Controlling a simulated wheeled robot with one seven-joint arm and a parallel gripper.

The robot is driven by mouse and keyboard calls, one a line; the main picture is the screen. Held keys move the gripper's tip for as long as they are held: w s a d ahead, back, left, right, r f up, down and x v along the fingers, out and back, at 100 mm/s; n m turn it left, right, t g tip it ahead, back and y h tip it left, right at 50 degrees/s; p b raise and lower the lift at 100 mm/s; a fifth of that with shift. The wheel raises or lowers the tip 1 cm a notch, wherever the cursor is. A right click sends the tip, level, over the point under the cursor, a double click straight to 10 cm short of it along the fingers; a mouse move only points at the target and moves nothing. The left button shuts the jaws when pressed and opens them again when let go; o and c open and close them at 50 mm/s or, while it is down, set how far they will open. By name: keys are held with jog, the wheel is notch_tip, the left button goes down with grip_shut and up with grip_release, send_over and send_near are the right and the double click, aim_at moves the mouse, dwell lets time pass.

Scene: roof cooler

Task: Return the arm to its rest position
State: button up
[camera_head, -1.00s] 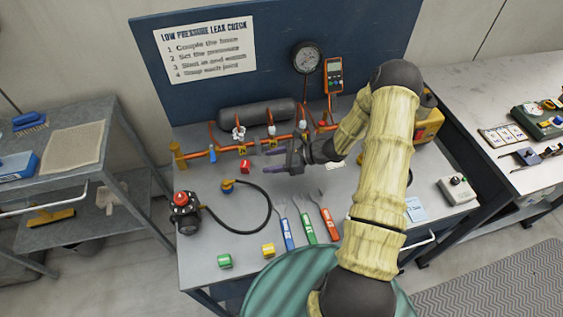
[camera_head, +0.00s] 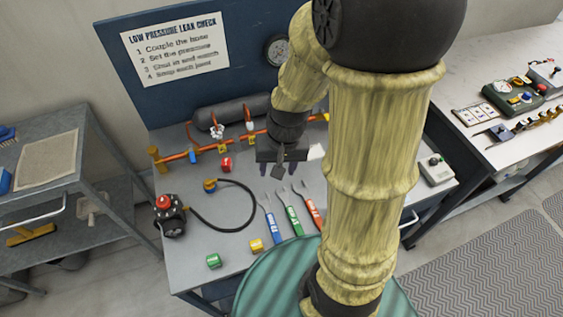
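My gripper (camera_head: 277,170) hangs at the end of my arm above the middle of the grey workbench (camera_head: 190,257). Its two fingers point down and stand apart, with nothing seen between them. My yellowish arm is folded up large in front of the camera and hides the right part of the bench and backboard. The gripper is behind the blue, green and red-handled tools and right of the red block (camera_head: 226,164).
An orange pipe (camera_head: 230,142) with valves and a dark cylinder (camera_head: 232,110) run along the bench's back. A pump (camera_head: 169,215) with a black hose (camera_head: 224,230) is at left. Green (camera_head: 213,261) and yellow (camera_head: 256,245) blocks lie in front. A grey box (camera_head: 436,170) sits at right.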

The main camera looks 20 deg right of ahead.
jog(key=r+n, duration=0.1)
jog(key=s+r+n+t, duration=0.1)
jog(key=r+h, duration=0.1)
jog(key=shift+s+d+n+t, duration=0.2)
jog(key=shift+s+n+t, duration=0.1)
jog(key=shift+n, duration=0.1)
dwell(0.9)
